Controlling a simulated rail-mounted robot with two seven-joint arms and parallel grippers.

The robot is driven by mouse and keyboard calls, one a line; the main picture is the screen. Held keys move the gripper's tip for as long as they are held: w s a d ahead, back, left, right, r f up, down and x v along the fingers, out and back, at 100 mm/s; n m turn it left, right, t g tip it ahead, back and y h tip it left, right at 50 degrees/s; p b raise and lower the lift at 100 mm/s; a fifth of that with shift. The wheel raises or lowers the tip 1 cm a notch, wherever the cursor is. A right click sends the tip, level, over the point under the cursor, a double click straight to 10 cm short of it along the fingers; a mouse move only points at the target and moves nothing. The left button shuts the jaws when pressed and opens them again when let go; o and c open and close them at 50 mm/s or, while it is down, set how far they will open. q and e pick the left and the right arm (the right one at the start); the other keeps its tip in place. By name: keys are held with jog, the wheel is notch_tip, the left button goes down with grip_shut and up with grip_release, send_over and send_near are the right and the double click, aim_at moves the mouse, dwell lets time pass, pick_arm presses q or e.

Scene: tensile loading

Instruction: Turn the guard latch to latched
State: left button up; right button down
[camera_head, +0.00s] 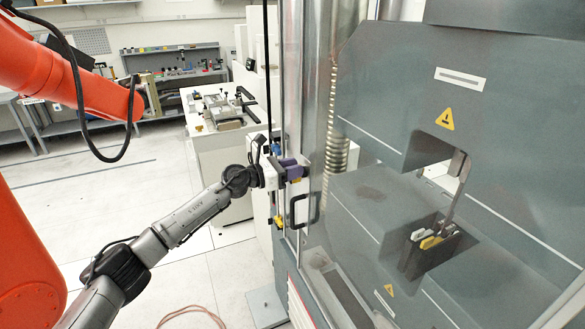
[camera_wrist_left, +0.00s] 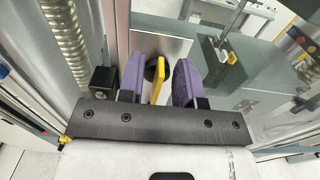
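The guard latch shows in the left wrist view as a yellow lever (camera_wrist_left: 159,82) with a black round part (camera_wrist_left: 150,71) beside it, against the machine's guard. In the head view a bit of yellow (camera_head: 296,180) shows just below my left gripper's purple fingers. My left gripper (camera_head: 292,168) is at the guard's left edge. In the left wrist view its two purple fingers (camera_wrist_left: 159,78) stand apart on either side of the lever, with a visible gap on both sides. Its wrist hides part of the latch area in the head view. My right gripper is not in view.
A black guard handle (camera_head: 305,211) is just below the gripper, with another yellow part (camera_head: 279,221) beside it. A blue part (camera_head: 277,149) sits above. The grey testing machine (camera_head: 480,100) fills the right side. A white bench (camera_head: 222,125) with equipment stands behind; open floor lies left.

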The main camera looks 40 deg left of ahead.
pick_arm(q)
grip_shut()
dwell(0.3)
